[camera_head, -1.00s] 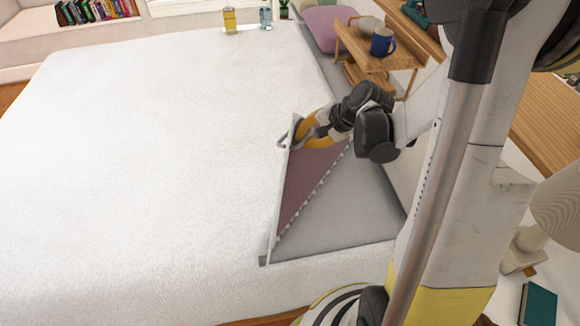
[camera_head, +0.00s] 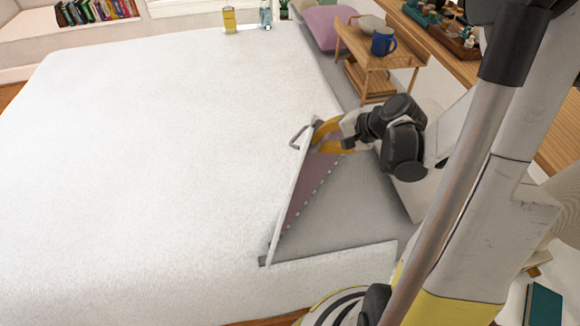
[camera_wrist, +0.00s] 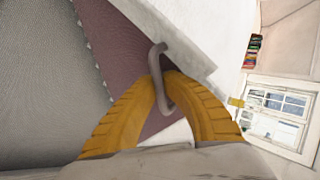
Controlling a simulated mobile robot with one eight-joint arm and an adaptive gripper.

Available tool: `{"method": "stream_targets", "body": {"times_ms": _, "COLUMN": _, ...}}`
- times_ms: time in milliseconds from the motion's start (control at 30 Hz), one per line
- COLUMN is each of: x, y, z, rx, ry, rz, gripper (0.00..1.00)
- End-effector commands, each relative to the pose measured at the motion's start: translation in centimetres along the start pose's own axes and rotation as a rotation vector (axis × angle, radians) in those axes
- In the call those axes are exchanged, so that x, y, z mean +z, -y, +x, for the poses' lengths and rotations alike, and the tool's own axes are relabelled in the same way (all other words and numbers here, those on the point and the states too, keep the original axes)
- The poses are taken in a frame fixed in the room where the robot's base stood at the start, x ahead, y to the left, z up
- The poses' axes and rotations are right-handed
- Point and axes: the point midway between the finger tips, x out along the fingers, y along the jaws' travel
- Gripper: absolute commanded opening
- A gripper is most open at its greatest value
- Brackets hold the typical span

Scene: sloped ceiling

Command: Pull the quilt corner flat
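The white quilt (camera_head: 150,150) covers the bed, and its near-right corner is folded back as a raised flap. The flap's purple underside (camera_head: 302,190) faces right, with a toothed edge. A grey loop handle (camera_head: 298,137) sits at the flap's upper end and sticks out on its left side. My gripper (camera_head: 322,137) is at this upper end, on the flap's purple side. In the wrist view, its yellow fingers (camera_wrist: 162,82) close around the grey handle (camera_wrist: 157,60), with the purple underside (camera_wrist: 115,55) behind. The fingertips are partly hidden by the flap in the head view.
The grey bed surface (camera_head: 345,215) lies bare right of the flap. A wooden stand (camera_head: 372,58) with a blue mug (camera_head: 383,41) is beyond my arm, near a purple pillow (camera_head: 330,26). A yellow can (camera_head: 229,19) stands at the bed's far edge.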

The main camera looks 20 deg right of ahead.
Motion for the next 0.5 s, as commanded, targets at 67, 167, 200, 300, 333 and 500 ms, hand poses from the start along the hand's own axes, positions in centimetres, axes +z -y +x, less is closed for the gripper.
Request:
{"method": "stream_targets", "body": {"times_ms": 67, "x": -0.12, "y": -0.59, "z": -0.44, "rx": -0.021, "ry": -0.003, "rz": 0.004, "gripper": 0.00}}
{"method": "stream_targets", "body": {"times_ms": 167, "x": -0.06, "y": -0.77, "z": -0.82, "rx": -0.033, "ry": -0.002, "rz": 0.003, "gripper": 0.00}}
{"method": "stream_targets", "body": {"times_ms": 200, "x": -0.04, "y": -0.76, "z": -0.88, "rx": -0.035, "ry": -0.001, "rz": 0.002, "gripper": 0.00}}
{"method": "stream_targets", "body": {"times_ms": 300, "x": -0.02, "y": -0.69, "z": -0.91, "rx": -0.035, "ry": -0.001, "rz": 0.001, "gripper": 0.00}}
{"method": "stream_targets", "body": {"times_ms": 333, "x": -0.02, "y": -0.69, "z": -0.91, "rx": -0.035, "ry": -0.001, "rz": 0.001, "gripper": 0.00}}
{"method": "stream_targets", "body": {"times_ms": 500, "x": -0.09, "y": -1.30, "z": -1.15, "rx": -0.047, "ry": -0.003, "rz": 0.004, "gripper": 0.00}}
